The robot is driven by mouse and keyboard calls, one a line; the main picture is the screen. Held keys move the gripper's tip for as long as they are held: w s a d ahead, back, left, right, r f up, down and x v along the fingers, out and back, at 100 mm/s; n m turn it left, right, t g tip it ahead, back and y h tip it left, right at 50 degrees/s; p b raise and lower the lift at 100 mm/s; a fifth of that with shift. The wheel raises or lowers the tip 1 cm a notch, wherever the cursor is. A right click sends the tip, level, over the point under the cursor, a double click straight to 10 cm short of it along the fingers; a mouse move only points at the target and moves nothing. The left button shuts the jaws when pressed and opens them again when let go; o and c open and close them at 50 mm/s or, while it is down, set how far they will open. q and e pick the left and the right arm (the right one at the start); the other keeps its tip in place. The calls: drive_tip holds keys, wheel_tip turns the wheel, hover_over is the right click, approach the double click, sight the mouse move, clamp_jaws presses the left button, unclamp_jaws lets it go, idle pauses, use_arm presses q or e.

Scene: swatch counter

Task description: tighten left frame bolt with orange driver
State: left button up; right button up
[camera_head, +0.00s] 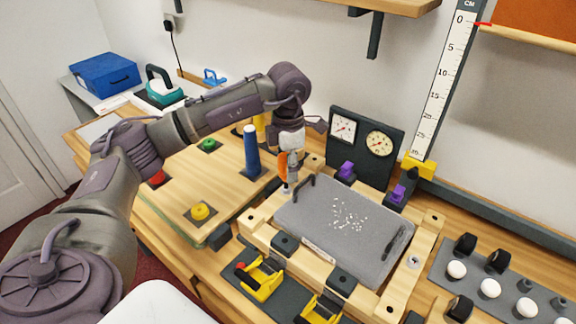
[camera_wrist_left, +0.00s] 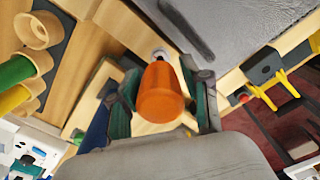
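The orange driver (camera_head: 283,164) stands about upright at the left corner of the wooden frame (camera_head: 262,226). Its tip points down at the pale left frame bolt (camera_head: 286,189); I cannot tell whether tip and bolt touch. My left gripper (camera_head: 291,160) is around the driver from above. In the left wrist view the driver's orange handle (camera_wrist_left: 163,97) sits between the fingers, which look closed on it, and a pale round piece shows just beyond it. A second pale bolt (camera_head: 413,262) sits on the frame's right side. My right gripper is out of view.
A grey speckled plate (camera_head: 320,248) lies in the frame. Behind stand a dial panel (camera_head: 366,137) and purple-topped clamps (camera_head: 346,170). A blue post (camera_head: 251,150) is close left of my gripper. Yellow clamps (camera_head: 262,277) lie in front; a knob tray (camera_head: 440,268) is at right.

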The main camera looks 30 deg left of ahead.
use_arm(q)
drive_tip(key=n, duration=0.4)
drive_tip(key=shift+a+p, duration=0.1)
drive_tip(key=shift+p, duration=0.3)
drive_tip(key=n, duration=0.3)
drive_tip(key=shift+r+n+p, duration=0.1)
drive_tip(key=shift+n+p, duration=0.2)
drive_tip(key=shift+p, duration=0.05)
drive_tip(key=n+p, duration=0.1)
drive_tip(key=n, duration=0.4)
drive_tip(key=shift+a, duration=0.15)
drive_tip(key=shift+n, duration=1.2)
drive_tip(key=shift+c, duration=0.2)
